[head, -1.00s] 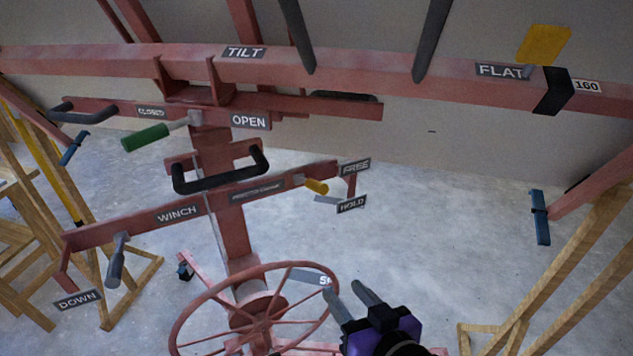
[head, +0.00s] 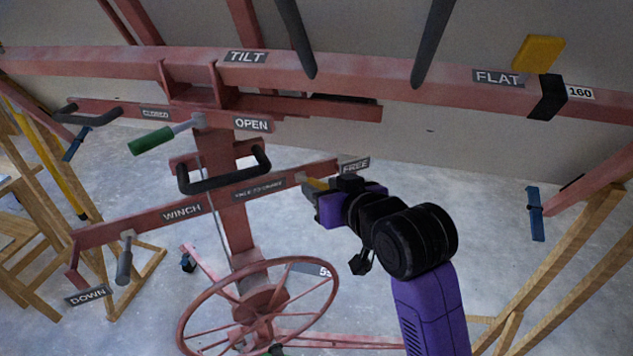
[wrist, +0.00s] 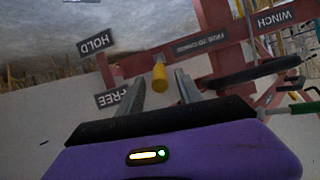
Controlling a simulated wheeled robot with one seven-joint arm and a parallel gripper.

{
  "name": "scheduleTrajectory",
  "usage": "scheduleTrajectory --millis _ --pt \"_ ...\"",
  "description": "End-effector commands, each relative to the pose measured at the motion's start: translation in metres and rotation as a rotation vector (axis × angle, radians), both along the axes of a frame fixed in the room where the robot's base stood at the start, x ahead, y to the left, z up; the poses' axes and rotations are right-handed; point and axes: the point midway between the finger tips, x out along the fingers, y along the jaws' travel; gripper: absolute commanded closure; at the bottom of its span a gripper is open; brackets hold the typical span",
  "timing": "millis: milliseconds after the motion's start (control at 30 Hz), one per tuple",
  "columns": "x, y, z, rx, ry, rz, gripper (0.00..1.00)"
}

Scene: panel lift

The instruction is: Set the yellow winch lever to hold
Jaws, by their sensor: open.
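The yellow winch lever (head: 316,184) is a short yellow handle near the right end of the red winch bar. In the wrist view, which is upside down, the yellow lever (wrist: 160,76) shows just beyond and between my open fingertips, and I see no grip on it. The HOLD plate (wrist: 96,42) and FREE plate (wrist: 113,96) stand to the left of the lever there. My gripper (head: 311,198) is open at the lever. In the head view the FREE plate (head: 355,165) shows above my gripper, while the HOLD plate is hidden behind it.
A red handwheel (head: 258,305) stands below. A black handle (head: 222,182) and a green lever (head: 151,140) sit left of my gripper. The grey winch crank (head: 124,262) hangs at lower left. A red beam (head: 330,75) crosses above.

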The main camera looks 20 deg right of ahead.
Motion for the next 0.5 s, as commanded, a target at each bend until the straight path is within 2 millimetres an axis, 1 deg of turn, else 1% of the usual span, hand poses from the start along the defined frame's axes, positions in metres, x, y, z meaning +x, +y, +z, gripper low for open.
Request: scheduleTrajectory --millis 33,100,200,333,500 --pt "0.008 0.001 -0.002 -0.001 0.001 0.000 0.58" --pt "0.016 0.001 -0.006 -0.001 0.000 0.000 0.58" --pt "0.025 0.002 -0.010 0.000 0.001 0.000 0.58" --pt "0.031 0.002 -0.012 0.000 -0.001 -0.001 0.58" --pt "0.032 0.002 -0.013 0.000 -0.002 -0.001 0.58"
